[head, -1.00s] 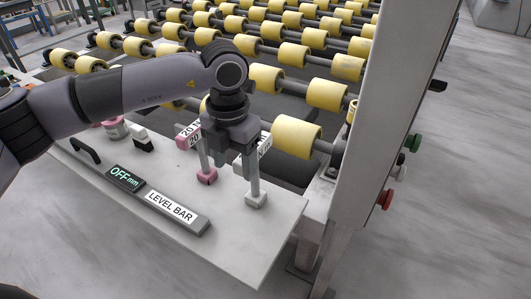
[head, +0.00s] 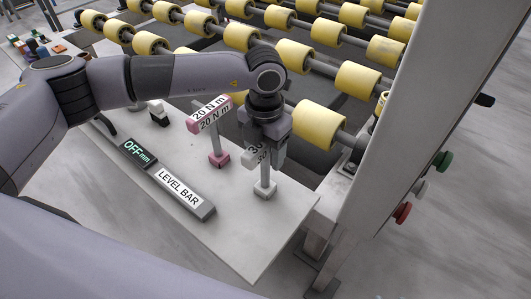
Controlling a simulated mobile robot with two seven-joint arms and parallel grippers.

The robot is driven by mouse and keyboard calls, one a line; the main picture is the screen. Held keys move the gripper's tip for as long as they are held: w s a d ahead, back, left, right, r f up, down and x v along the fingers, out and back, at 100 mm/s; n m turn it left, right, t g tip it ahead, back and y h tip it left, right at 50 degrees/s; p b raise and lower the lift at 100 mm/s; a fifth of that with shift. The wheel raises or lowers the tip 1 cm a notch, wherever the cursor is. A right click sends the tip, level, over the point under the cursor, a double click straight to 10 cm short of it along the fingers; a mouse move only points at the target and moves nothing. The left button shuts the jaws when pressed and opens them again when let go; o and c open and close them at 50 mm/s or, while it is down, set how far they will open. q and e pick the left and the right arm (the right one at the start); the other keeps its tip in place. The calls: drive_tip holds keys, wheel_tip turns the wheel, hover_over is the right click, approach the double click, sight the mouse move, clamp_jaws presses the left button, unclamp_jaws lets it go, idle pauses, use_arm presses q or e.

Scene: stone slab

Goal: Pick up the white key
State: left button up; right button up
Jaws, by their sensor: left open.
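The white key (head: 264,176) stands upright on the pale slab (head: 237,245), with a T-shaped top, a thin post and a small block foot. Its label shows "30" in part; my gripper hides the rest of the top. My left gripper (head: 266,148) is open, pointing down at the top of the white key, with its fingers around or just above the handle; I cannot tell whether they touch it. A similar pink key (head: 219,158), marked "20 N m", stands close on the left. My right gripper is not in view.
A grey level bar (head: 180,190) with an "OFF mm" display lies left of the keys. A small black-and-white object (head: 158,113) stands farther back. Yellow rollers (head: 319,124) and a grey post (head: 395,150) border the slab. Its front corner is clear.

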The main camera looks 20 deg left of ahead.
use_arm(q)
drive_tip(key=shift+f, duration=0.7)
clamp_jaws()
drive_tip(key=shift+w+r, duration=0.1)
drive_tip(key=shift+r, duration=0.1)
